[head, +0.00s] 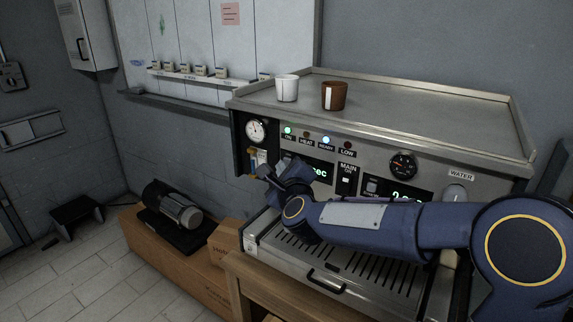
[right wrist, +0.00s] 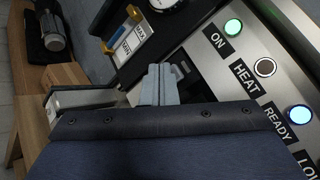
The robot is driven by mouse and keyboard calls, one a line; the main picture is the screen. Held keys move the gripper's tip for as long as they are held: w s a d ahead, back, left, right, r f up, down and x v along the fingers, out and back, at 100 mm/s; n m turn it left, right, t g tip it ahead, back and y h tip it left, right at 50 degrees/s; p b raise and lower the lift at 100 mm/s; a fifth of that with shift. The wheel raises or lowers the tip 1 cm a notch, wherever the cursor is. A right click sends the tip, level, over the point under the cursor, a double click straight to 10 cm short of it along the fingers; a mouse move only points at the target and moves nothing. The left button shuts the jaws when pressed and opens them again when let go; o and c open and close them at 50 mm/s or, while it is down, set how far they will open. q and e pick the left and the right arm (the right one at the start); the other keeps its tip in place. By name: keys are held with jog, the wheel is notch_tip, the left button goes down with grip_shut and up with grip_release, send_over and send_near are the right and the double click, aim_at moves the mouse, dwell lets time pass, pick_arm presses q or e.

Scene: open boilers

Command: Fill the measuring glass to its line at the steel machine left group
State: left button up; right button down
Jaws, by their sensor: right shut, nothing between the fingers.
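The steel machine (head: 400,105) fills the right of the head view, with its drip tray (head: 330,262) below. My right gripper (head: 268,174) is shut and empty in front of the left end of the machine's front panel. Its closed fingers also show in the right wrist view (right wrist: 160,84), beside the MAX/MIN level gauge (right wrist: 126,36). My right arm covers the left group and part of the left display (head: 318,172), where "sec" can be read. I cannot make out the measuring glass in either view. My left gripper is out of view.
The ON lamp (head: 288,130) and READY lamp (head: 326,140) are lit. A white cup (head: 287,88) and a brown cup (head: 334,96) stand on the machine's top. A dark cylindrical device (head: 172,208) lies on the wooden box (head: 152,246) at left. The floor at left is mostly clear.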

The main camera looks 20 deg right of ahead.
jog(key=shift+w+d+b, duration=0.3)
jog(key=shift+d, duration=0.1)
dwell(0.7)
dwell(0.6)
jog(key=shift+s+a, duration=0.55)
jog(key=shift+a, duration=0.15)
jog(key=s+a, duration=0.1)
jog(key=a, duration=0.1)
jog(key=s+a, duration=0.2)
jog(key=shift+d, duration=0.1)
dwell(0.4)
jog(key=shift+w+d+b, duration=0.55)
jog(key=shift+w+d, duration=0.3)
jog(key=shift+d, duration=0.2)
jog(key=shift+w+d+b, duration=0.5)
jog(key=shift+w+d, duration=0.3)
jog(key=shift+d, duration=0.2)
